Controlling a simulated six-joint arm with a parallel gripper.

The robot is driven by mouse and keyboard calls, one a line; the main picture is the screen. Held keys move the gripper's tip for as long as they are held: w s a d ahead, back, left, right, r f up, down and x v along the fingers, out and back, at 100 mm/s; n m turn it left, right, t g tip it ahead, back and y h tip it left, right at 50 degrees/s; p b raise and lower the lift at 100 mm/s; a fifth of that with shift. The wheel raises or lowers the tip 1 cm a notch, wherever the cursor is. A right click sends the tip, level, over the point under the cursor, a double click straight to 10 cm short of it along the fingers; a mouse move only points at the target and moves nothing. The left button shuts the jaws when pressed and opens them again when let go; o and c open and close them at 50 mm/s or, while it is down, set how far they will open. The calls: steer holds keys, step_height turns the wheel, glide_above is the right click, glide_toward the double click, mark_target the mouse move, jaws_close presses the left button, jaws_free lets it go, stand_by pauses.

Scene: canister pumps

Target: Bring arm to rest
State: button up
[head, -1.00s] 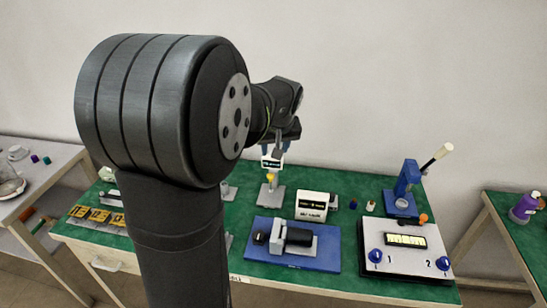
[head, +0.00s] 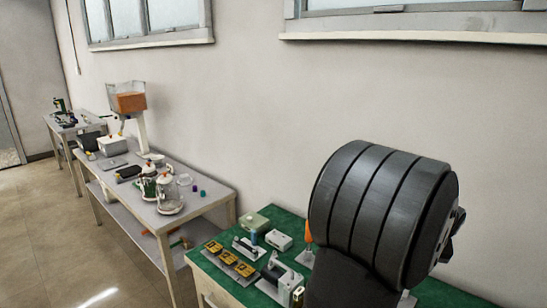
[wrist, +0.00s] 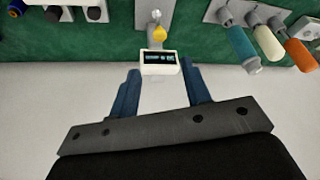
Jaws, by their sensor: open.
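My gripper (wrist: 162,72) shows in the wrist view with its two blue fingers apart and nothing between them. Beyond the fingertips, a small white device with a dark display (wrist: 160,63) stands at the bench edge, with a yellow part (wrist: 159,33) behind it. I cannot tell the distance to it, but no contact shows. In the head view my large dark arm joint fills the right side and hides the gripper.
The green-topped bench (head: 262,221) holds yellow-marked blocks (head: 231,263) and small fixtures. In the wrist view, blue, cream and orange handled tools (wrist: 268,42) hang or lie at upper right. A grey table (head: 120,205) with two glass-and-metal canisters (head: 169,200) stands left.

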steer(key=x, duration=1.1)
steer(key=shift+w+d+f, duration=0.1)
steer(key=shift+w+f, duration=0.15)
steer(key=shift+f, duration=0.1)
steer(key=v, duration=1.7)
steer(key=x, duration=1.2)
steer(key=s+x, duration=0.1)
steer(key=x, duration=0.6)
steer(key=shift+w+f, duration=0.1)
steer(key=shift+f, duration=0.35)
steer(key=v, duration=1.8)
steer(key=w+a+r+n+g+h, duration=0.2)
steer(key=w+a+r+n, duration=0.2)
steer(key=n, duration=0.9)
steer(key=shift+a+r+g+h, duration=0.4)
steer(key=shift+a+r, duration=0.35)
steer(key=shift+a, duration=0.85)
